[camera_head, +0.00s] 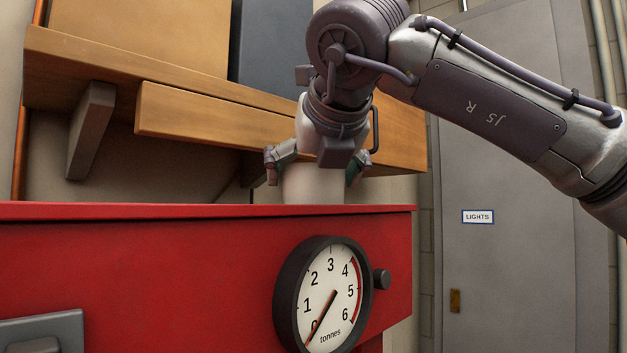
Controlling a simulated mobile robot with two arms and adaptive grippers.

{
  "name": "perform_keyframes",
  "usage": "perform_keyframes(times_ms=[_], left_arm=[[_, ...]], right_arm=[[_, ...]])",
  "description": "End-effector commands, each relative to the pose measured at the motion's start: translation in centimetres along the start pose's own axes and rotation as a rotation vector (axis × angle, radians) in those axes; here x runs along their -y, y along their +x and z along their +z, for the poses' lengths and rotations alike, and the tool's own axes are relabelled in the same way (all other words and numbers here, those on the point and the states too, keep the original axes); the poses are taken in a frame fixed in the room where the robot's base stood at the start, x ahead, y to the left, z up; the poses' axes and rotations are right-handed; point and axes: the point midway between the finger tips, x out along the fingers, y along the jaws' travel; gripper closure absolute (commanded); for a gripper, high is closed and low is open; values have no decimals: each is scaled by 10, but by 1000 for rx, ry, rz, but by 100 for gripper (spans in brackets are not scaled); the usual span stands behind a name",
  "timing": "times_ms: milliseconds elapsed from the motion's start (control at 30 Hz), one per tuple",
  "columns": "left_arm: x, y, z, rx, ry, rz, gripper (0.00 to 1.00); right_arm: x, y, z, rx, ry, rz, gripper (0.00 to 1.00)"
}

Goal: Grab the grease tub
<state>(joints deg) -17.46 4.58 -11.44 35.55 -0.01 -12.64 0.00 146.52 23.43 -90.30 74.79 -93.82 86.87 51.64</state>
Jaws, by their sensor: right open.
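A pale, cream-white round tub (313,186), which looks like the grease tub, stands on top of the red machine (150,240), close to its right end. Its upper part is hidden behind my right gripper, and its base is partly hidden by the machine's top edge. My right gripper (314,174) points down over the tub, with one finger on its left side and one on its right. The fingers are spread; I cannot tell whether they touch the tub. My left gripper is not in view.
A wooden shelf (190,113) with a bracket (92,130) runs behind and above the tub, carrying a tan box (150,35) and a dark grey box (278,45). A round gauge (325,295) in tonnes sits on the machine's front. A grey door (500,150) stands at right.

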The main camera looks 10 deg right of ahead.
Motion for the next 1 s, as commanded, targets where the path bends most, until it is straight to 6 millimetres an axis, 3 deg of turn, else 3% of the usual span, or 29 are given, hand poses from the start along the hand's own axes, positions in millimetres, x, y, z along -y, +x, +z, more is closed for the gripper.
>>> perform_keyframes(times_ms=[100, 500, 1000], left_arm=[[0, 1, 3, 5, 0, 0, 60], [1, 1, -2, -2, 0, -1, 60], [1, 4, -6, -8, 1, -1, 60]], right_arm=[[0, 0, 0, 1, 0, 0, 0], [0, -1, 1, 3, 1, 1, 65], [-1, -8, 13, 4, 3, 1, 65]])
